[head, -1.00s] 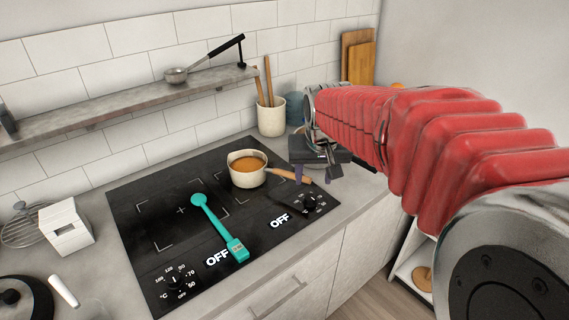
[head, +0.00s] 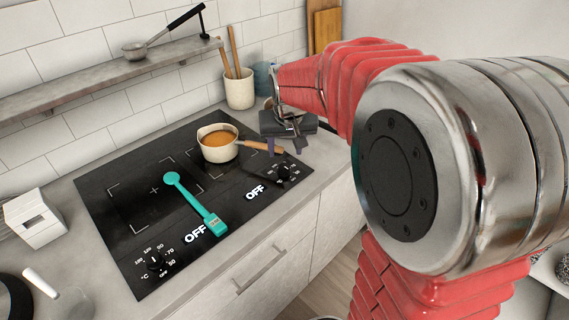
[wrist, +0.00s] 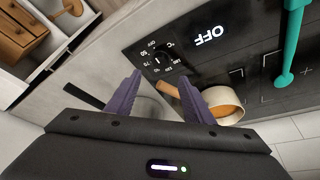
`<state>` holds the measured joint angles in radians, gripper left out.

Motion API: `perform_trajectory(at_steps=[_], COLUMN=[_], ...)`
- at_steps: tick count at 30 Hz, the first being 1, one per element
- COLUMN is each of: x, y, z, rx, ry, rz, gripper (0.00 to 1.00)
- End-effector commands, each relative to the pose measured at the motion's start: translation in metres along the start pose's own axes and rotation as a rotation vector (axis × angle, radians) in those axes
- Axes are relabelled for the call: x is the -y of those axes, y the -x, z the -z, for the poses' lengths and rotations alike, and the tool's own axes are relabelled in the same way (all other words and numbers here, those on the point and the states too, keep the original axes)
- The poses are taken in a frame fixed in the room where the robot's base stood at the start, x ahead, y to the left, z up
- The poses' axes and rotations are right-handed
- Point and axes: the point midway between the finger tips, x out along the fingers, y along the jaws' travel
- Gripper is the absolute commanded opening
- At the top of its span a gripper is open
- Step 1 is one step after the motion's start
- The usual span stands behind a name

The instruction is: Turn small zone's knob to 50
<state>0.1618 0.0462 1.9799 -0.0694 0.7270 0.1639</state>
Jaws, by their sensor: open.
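The black cooktop (head: 125,245) has a left knob (head: 155,261) and a right knob (head: 284,171), each with a ring of numbers and a display reading OFF. The right knob also shows in the wrist view (wrist: 159,60), just beyond my fingertips and roughly between them. I cannot tell for certain which zone is the small one; the right knob is on the pot's side. My gripper (head: 284,144) is open and empty, with its purple fingers (wrist: 162,88) spread above the counter near this knob, apart from it.
A pot of orange liquid (head: 218,143) stands on the cooktop, its wooden handle (head: 262,148) reaching close to my fingers. A teal spatula (head: 195,205) lies across the cooktop. A utensil crock (head: 239,92) is near the wall.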

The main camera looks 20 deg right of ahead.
Motion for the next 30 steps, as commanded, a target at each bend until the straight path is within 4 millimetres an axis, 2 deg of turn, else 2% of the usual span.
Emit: perform_trajectory(at_steps=[9, 18, 24, 30], x=[0.000, 0.000, 0.000, 0.000], y=[-0.049, -0.088, -0.100, -0.102], z=[-0.001, -0.001, 0.000, 0.000], rx=[0.004, 0.002, 0.000, -0.001], ry=[0.000, 0.001, 0.001, 0.000], rz=[0.000, 0.000, 0.000, 0.000], gripper=[0.48, 0.48, 0.48, 0.48])
